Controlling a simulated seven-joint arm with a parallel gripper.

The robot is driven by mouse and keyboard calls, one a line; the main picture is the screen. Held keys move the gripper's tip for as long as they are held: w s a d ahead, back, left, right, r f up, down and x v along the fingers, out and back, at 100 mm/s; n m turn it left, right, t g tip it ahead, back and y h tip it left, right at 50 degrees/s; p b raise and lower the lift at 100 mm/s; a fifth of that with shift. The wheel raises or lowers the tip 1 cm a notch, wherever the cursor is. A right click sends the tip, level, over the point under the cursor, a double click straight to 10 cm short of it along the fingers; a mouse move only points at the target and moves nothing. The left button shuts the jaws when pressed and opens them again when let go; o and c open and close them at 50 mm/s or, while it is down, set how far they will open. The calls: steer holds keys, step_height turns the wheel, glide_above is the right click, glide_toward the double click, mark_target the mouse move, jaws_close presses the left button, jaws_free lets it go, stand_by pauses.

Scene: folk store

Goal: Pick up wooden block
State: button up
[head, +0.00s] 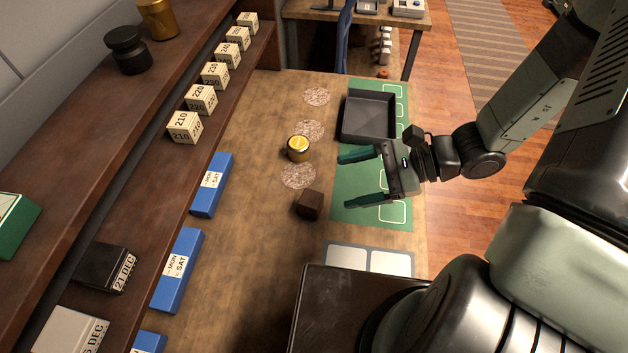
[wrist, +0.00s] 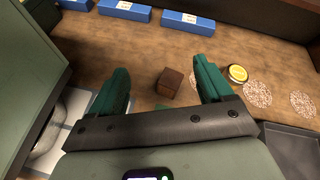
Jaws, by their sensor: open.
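The wooden block (head: 309,205) is a small dark brown cube on the wooden table, left of the green mat. It also shows in the wrist view (wrist: 169,83), between my two fingers in the picture and beyond their tips' line of sight on the table. My gripper (head: 350,180) has dark green fingers spread wide and holds nothing. In the head view it is over the green mat, up and to the right of the block, apart from it. Its fingers also show in the wrist view (wrist: 160,85).
A yellow-topped round tin (head: 298,148) stands near several speckled round coasters (head: 298,176). A dark tray (head: 368,116) sits on the green mat (head: 350,210). Blue boxes (head: 211,185) line the left edge below a shelf (head: 150,160). Bare table surrounds the block.

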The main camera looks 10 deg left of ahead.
step_height(320, 180, down, 4)
steer(key=m+t+y, duration=0.4)
steer(key=m, duration=0.1)
steer(key=m+t, duration=0.2)
steer(key=m, duration=0.1)
glide_toward(321, 203)
steer(key=shift+y, duration=0.3)
steer(key=x, duration=0.4)
steer(key=shift+a+f, duration=0.1)
steer(key=shift+f, duration=0.05)
steer(key=shift+w+a+n, duration=0.15)
steer(key=shift+a+n, duration=0.15)
steer(key=shift+a, duration=0.3)
steer(key=shift+x, duration=3.15)
steer(key=c, duration=1.1)
